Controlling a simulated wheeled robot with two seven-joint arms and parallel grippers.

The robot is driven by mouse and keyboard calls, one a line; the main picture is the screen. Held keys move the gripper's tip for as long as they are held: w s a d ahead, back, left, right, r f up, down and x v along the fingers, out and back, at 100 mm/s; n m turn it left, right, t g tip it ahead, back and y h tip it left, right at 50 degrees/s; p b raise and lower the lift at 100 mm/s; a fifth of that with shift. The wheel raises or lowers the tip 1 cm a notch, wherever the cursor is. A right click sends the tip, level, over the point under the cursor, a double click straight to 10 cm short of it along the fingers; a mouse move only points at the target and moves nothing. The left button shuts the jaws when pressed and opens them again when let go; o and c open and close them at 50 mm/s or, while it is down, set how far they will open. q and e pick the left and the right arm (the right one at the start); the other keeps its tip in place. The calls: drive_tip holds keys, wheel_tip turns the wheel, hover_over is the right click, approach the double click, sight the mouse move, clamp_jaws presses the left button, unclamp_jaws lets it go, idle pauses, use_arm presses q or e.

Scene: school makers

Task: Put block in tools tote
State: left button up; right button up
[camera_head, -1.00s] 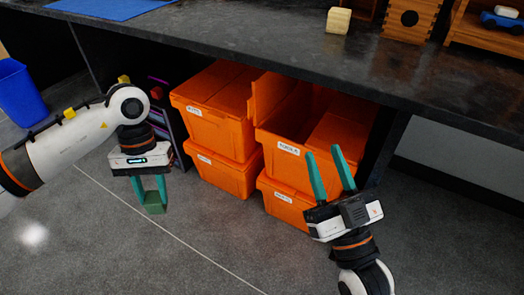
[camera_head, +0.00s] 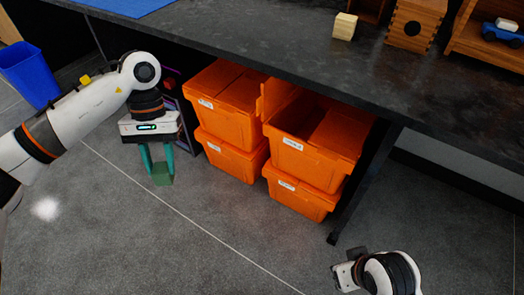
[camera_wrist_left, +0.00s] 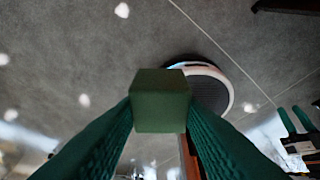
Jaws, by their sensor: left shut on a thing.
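A green block (camera_head: 162,177) is held between the fingertips of my left gripper (camera_head: 158,165), hanging over the floor to the left of the totes. In the left wrist view the block (camera_wrist_left: 160,100) sits between both green fingers. The upper right orange tote (camera_head: 308,171) has its lid up and its top open; its label is too small to read surely. The block is outside it, with the left stack of totes between. My right gripper shows at the right edge of the left wrist view (camera_wrist_left: 292,122), its two fingers apart and empty; in the head view only its wrist shows.
Other orange totes stand below and beside it, including a closed one at upper left (camera_head: 222,95). The dark tabletop (camera_head: 250,40) overhangs them, with a table leg (camera_head: 365,185) at right. A pale wooden block (camera_head: 344,27) lies on top. The floor in front is clear.

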use_arm(q)
drive_tip(key=d+f+n+t+h, duration=0.5)
drive_tip(key=n+t, duration=0.4)
drive_tip(key=n, duration=0.5)
drive_tip(key=d+f+n+t+h, duration=0.5)
drive_tip(key=d+f+n+t, duration=0.3)
drive_tip(key=n, duration=0.6)
drive_tip(key=shift+w+d+f+t+h, duration=0.2)
drive_tip(key=shift+w+f+t+h, duration=0.25)
drive_tip(key=shift+f, duration=0.75)
drive_tip(key=shift+s+t, duration=0.1)
drive_tip(key=shift+t, duration=0.15)
